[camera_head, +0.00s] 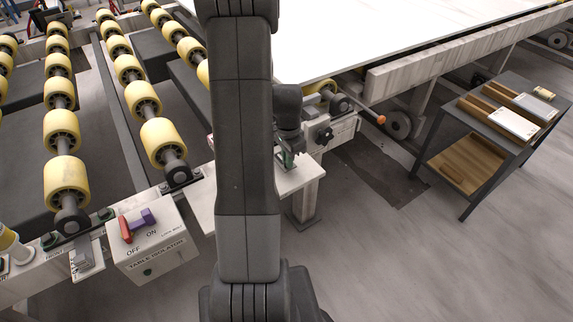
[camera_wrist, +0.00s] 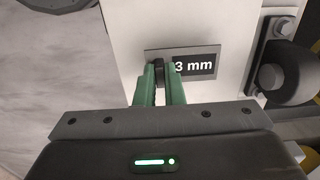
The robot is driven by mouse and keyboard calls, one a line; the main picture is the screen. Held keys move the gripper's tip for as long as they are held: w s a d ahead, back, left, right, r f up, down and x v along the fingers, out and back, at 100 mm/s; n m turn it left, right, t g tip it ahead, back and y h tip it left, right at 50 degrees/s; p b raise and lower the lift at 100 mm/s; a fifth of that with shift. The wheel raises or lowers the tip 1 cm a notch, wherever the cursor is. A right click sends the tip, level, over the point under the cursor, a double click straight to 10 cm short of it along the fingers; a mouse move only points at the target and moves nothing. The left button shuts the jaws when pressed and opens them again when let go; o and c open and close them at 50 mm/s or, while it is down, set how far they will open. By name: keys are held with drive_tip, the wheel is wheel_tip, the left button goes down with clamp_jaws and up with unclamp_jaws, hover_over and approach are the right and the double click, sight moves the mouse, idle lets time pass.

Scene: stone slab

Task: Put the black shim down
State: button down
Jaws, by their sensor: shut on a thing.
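My gripper (camera_wrist: 159,75) shows in the wrist view with its two green fingers close together. It is shut on a small black shim (camera_wrist: 158,69), of which only a short piece shows between the fingertips. The shim is in front of a dark label reading "3 mm" (camera_wrist: 198,64) on a white surface (camera_wrist: 225,20). I cannot tell whether the shim touches that surface. In the head view my gripper (camera_head: 287,160) is partly hidden by my arm, over a white ledge (camera_head: 290,183) beside the slab, and the shim cannot be made out.
A large white slab (camera_head: 350,35) lies behind. Yellow rollers (camera_head: 165,140) stand at left, with a table isolator box (camera_head: 155,245) in front. A bolt (camera_wrist: 270,77) sits right of the label. A cart (camera_head: 485,140) stands at right, with clear floor before it.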

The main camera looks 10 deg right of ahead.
drive_tip(key=shift+f, duration=1.25)
drive_tip(key=shift+f, duration=0.2)
drive_tip(key=c, duration=1.5)
unclamp_jaws()
drive_tip(key=shift+c, duration=0.2)
drive_tip(key=shift+r, duration=0.1)
wheel_tip(320, 180, up, 12)
drive_tip(key=shift+r+p, duration=0.15)
drive_tip(key=shift+p, duration=0.3)
